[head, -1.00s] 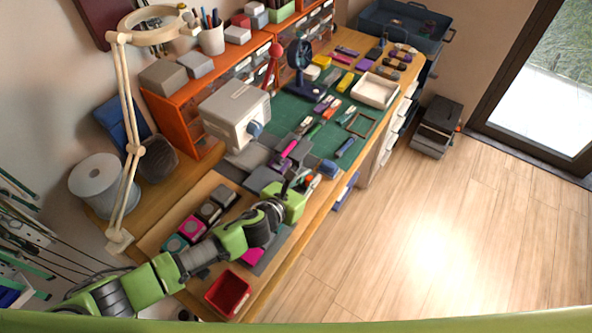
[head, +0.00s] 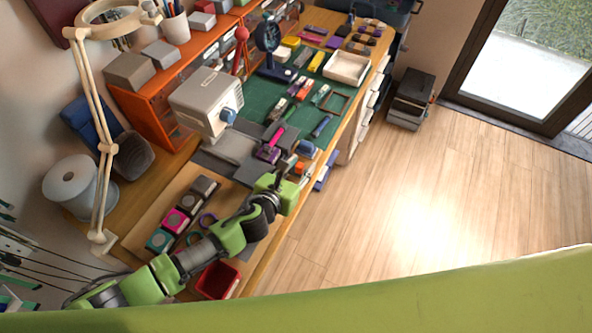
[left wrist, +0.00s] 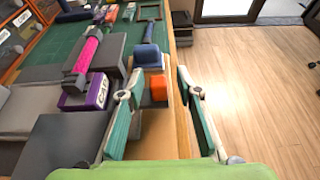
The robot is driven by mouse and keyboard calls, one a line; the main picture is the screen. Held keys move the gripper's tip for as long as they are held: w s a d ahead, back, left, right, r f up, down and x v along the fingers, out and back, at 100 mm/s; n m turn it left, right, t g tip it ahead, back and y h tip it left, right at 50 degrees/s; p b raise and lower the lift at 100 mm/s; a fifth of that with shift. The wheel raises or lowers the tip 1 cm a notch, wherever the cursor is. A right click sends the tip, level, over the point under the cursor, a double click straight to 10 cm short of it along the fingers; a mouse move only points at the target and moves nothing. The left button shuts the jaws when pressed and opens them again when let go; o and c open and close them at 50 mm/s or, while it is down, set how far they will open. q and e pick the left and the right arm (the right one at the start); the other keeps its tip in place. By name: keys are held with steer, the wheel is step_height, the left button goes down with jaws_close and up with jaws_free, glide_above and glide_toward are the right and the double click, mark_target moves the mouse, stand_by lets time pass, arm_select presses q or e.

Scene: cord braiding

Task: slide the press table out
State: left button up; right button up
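The pale grey press (head: 207,100) stands on the bench with a blue knob on its front. Flat grey slabs lie before it; the lighter one (head: 233,147) seems to be its table, though I cannot tell for sure. A pink bar with a purple labelled block (head: 266,153) lies on the slabs; the block (left wrist: 88,92) also shows in the left wrist view. My left gripper (head: 292,177) is right of the block, over the bench's front edge. In the left wrist view its fingers (left wrist: 160,75) are wide apart with nothing held. My right gripper is not in view.
An orange block (left wrist: 158,88) and a blue piece (left wrist: 149,57) lie close by the left fingers. A red tray (head: 217,281) and several coloured blocks are nearer my arm. A green mat (head: 262,100) holds small tools. The floor (head: 400,180) beside the bench is clear.

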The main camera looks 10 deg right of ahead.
arm_select(q)
steer(key=shift+v, duration=6)
steer(key=shift+d+f, duration=0.1)
